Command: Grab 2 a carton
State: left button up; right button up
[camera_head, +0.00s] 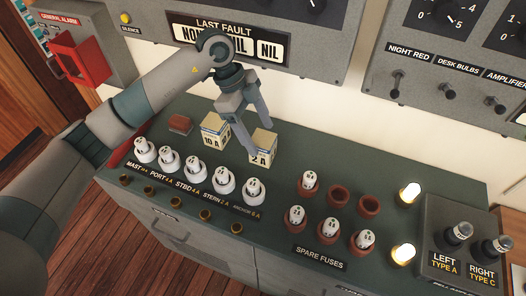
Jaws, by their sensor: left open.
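The fingers cover part of the carton's top. A similar 10 A carton (214,133) stands just to the left. My right gripper is not in view.
A row of white fuses (196,169) sits in front of the cartons. Spare fuse sockets (338,196), some empty, lie to the right. A small reddish-brown block (180,124) lies left of the 10 A carton. The fault panel (227,39) rises behind.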

aim_at(263, 145)
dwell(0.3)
pick_arm(q)
jog(key=b+x, duration=0.2)
jog(key=x, duration=0.1)
jog(key=b+x, duration=0.1)
jog(key=shift+a+f, duration=0.25)
jog(key=shift+f, duration=0.15)
jog(key=shift+d+f+b, duration=0.2)
jog(key=shift+f+b, duration=0.15)
jog(key=shift+b, duration=0.05)
jog(key=shift+c, duration=0.4)
jog(key=shift+r, duration=0.1)
jog(key=c, duration=1.3)
